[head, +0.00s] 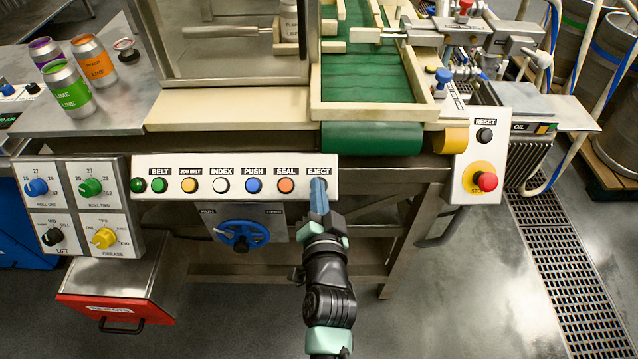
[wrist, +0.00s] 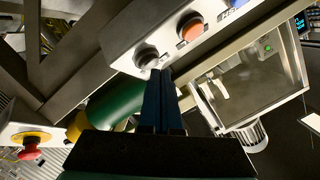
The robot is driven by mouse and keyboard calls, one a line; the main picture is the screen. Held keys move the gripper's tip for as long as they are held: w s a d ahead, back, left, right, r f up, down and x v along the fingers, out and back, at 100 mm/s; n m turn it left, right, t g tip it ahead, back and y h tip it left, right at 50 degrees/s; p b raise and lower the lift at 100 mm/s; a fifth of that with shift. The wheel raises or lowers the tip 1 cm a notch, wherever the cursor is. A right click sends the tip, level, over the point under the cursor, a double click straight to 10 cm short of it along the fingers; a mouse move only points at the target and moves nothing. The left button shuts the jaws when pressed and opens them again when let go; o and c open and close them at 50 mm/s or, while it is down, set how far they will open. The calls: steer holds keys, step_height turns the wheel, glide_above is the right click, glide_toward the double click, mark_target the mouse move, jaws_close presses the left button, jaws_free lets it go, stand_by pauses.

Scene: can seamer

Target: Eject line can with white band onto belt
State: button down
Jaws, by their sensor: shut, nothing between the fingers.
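My gripper (head: 319,190) is at the right end of the button panel, over the EJECT button, which it hides in the head view. In the wrist view its blue fingers (wrist: 160,76) are shut and empty, with their tips at the lower edge of the dark EJECT button (wrist: 147,57). I cannot tell whether the button is pressed in. A can with a pale band (head: 289,24) stands inside the seamer behind the clear guard, cut off by the top edge. The green belt (head: 365,78) to its right shows no can on it.
The panel (head: 235,176) also carries BELT, JOG BELT, INDEX, PUSH and SEAL buttons. A red stop button (head: 487,182) sits on the box at right. Orange (head: 94,62), green (head: 68,88) and purple (head: 45,53) cans stand on the left table.

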steer(key=shift+w+f+b, duration=0.25)
steer(key=shift+f+b, duration=0.1)
steer(key=shift+b, duration=0.05)
stand_by(0.4)
steer(key=shift+s+r, duration=0.1)
steer(key=shift+r, duration=0.05)
steer(key=shift+s+r+p, duration=0.4)
steer(key=shift+r+p, duration=0.1)
steer(key=shift+p, duration=0.2)
steer(key=shift+s+r+p, duration=0.8)
steer(key=shift+r+p, duration=0.15)
steer(key=shift+r, duration=0.05)
steer(key=shift+s+r+p, duration=0.75)
steer(key=shift+r+p, duration=0.2)
steer(key=shift+r, duration=0.05)
